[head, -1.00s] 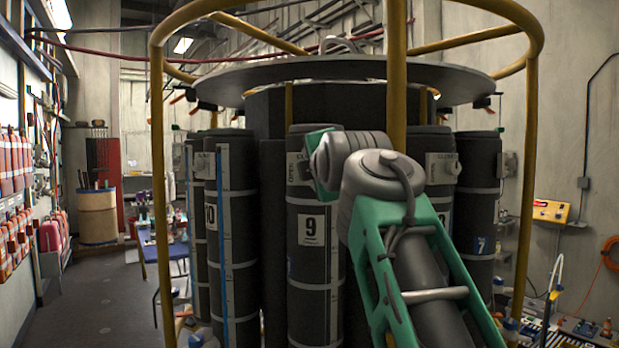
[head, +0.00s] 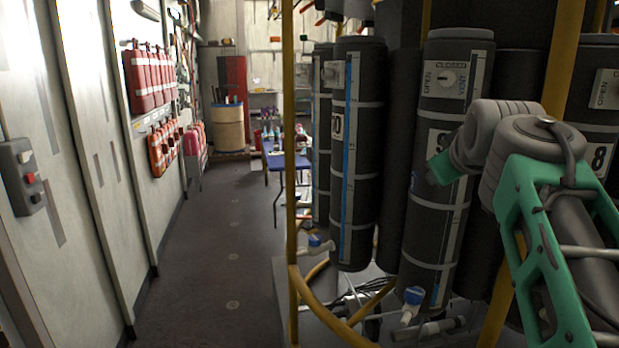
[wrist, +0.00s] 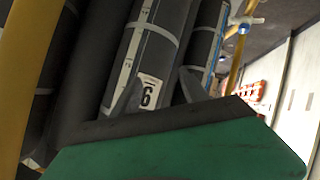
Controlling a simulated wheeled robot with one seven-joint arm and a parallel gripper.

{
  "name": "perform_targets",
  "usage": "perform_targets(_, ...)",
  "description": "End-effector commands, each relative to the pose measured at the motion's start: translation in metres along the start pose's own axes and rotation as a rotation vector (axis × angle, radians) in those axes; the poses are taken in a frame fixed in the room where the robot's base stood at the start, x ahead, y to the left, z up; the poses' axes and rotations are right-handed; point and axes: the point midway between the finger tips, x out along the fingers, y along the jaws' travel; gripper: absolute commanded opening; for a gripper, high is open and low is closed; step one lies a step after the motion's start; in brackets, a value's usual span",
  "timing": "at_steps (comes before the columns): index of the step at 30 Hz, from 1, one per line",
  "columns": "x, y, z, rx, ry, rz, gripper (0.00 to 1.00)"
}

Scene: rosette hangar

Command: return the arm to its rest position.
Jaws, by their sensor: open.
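My arm (head: 545,190), green links with grey joints, stands bent at the right of the head view, in front of the dark cylinders. Its far part is hidden behind the grey joint, and the jaws do not show there. In the wrist view, the green and dark body of my gripper fills the bottom. Two grey pointed fingers of my gripper (wrist: 157,93) stand apart with nothing between them. Beyond them is a dark cylinder labelled 9 (wrist: 155,45); I cannot tell the distance between them.
The rack of dark cylinders (head: 360,150) stands close at the right, with a yellow rail (head: 290,180) around it. Valves with blue caps (head: 413,296) stick out low. Red canisters (head: 150,80) hang on the left wall. The grey aisle floor (head: 215,250) is clear to a blue table (head: 285,160).

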Motion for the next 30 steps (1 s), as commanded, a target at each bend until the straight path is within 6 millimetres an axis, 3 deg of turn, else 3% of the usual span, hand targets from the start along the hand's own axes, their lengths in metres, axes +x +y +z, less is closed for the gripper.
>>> perform_targets(1,0.015,-0.021,0.035,0.106,-0.078,-0.041,0.52)
perform_targets(3,0.031,-0.052,0.086,0.258,-0.198,-0.087,0.52)
perform_targets(7,0.038,-0.120,0.179,0.452,-0.420,-0.150,0.52)
perform_targets(12,0.016,-0.211,0.291,0.491,-0.665,-0.231,0.52)
perform_targets(16,-0.013,-0.267,0.354,0.431,-0.769,-0.296,0.52)
perform_targets(18,-0.029,-0.290,0.367,0.387,-0.769,-0.330,0.52)
perform_targets(21,-0.035,-0.296,0.341,0.345,-0.691,-0.355,0.52)
perform_targets(30,-0.035,-0.299,0.340,0.333,-0.691,-0.363,0.52)
